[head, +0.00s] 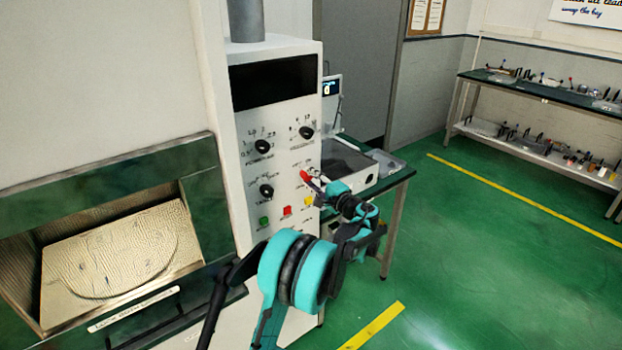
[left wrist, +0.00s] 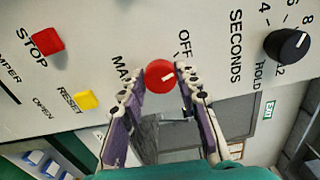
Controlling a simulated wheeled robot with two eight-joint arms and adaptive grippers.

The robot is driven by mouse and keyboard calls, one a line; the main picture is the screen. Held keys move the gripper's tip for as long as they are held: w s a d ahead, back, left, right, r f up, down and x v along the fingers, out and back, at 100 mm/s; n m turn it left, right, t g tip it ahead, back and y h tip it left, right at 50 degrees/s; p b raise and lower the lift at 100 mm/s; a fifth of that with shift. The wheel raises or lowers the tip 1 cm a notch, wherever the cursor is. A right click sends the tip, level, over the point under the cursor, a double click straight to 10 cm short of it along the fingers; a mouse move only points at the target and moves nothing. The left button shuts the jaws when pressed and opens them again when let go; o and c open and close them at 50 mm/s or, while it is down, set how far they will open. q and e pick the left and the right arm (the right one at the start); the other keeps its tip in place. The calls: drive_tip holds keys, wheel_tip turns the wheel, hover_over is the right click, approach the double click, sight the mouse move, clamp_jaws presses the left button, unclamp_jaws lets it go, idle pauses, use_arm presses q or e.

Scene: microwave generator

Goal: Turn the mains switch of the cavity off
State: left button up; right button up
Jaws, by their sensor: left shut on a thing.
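The mains switch is a red round knob (head: 304,175) on the white front panel of the cavity cabinet. In the left wrist view the red knob (left wrist: 160,76) carries a short white mark on its right half. The word OFF is printed above and right of it, and a partly covered label starting with MA is at its left. My left gripper (head: 312,183) is at the panel, its fingers shut on the knob from both sides; the fingers also show in the left wrist view (left wrist: 160,80). My right gripper is not in view.
Black dials (head: 262,146) sit above and left on the panel; red STOP (left wrist: 47,41) and yellow RESET (left wrist: 86,99) buttons are close by. The open cavity (head: 110,250) is at the left. A bench (head: 400,174) with a grey-topped device stands behind the gripper. Green floor is clear at the right.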

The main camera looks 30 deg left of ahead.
use_arm(q)
drive_tip(key=shift+n, duration=1.1)
drive_tip(key=o, duration=1.2)
drive_tip(key=shift+c, duration=0.2)
drive_tip(key=v, duration=1.2)
drive_tip(key=shift+s+f, duration=0.1)
